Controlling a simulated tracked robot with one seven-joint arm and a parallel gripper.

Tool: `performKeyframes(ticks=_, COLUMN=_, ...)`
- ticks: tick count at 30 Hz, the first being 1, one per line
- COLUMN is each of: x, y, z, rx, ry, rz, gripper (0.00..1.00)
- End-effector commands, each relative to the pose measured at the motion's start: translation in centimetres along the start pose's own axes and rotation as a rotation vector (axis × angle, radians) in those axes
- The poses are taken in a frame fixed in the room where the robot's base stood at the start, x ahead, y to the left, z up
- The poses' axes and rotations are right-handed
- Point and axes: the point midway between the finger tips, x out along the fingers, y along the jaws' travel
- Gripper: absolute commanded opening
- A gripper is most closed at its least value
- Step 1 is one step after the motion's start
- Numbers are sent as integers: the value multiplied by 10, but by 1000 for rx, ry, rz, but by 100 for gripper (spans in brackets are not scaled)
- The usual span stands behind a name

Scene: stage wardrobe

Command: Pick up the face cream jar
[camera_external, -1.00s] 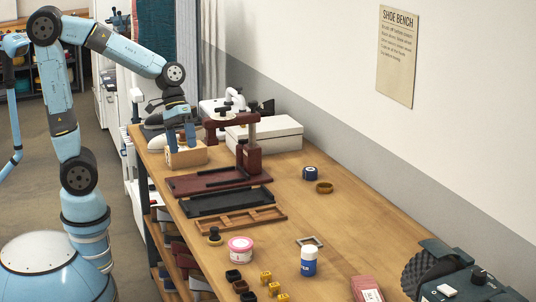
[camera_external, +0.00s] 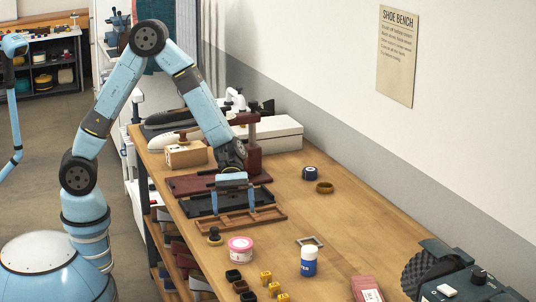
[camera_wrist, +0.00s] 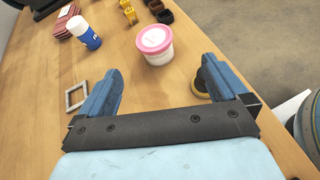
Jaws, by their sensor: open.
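The face cream jar looks to be the pink-lidded white jar (camera_external: 240,250), upright near the bench's front edge. It also shows in the wrist view (camera_wrist: 155,45), ahead of my gripper and between the lines of its fingers. My gripper (camera_external: 234,212) is open and empty, above the black tray and wooden frame, back from the jar. In the wrist view my two blue fingers (camera_wrist: 158,86) are spread wide, and the jar lies beyond their tips, apart from them.
A blue-and-white bottle (camera_external: 308,261) stands right of the jar, with a small grey frame (camera_external: 310,241) behind it. A dark knobbed tool (camera_external: 214,237) sits close to the jar's left. Yellow pieces (camera_external: 266,277) and dark cups (camera_external: 233,275) stand in front. A bench press (camera_external: 250,150) rises behind.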

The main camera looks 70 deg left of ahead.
Motion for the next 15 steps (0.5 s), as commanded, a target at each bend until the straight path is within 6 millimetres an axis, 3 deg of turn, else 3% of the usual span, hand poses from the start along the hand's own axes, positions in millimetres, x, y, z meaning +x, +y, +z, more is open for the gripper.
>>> performKeyframes(ticks=10, x=31, y=10, z=-9, rx=-91, ry=-53, rz=13, gripper=100)
performKeyframes(ticks=15, x=60, y=10, z=-8, rx=-91, ry=-52, rz=13, gripper=100)
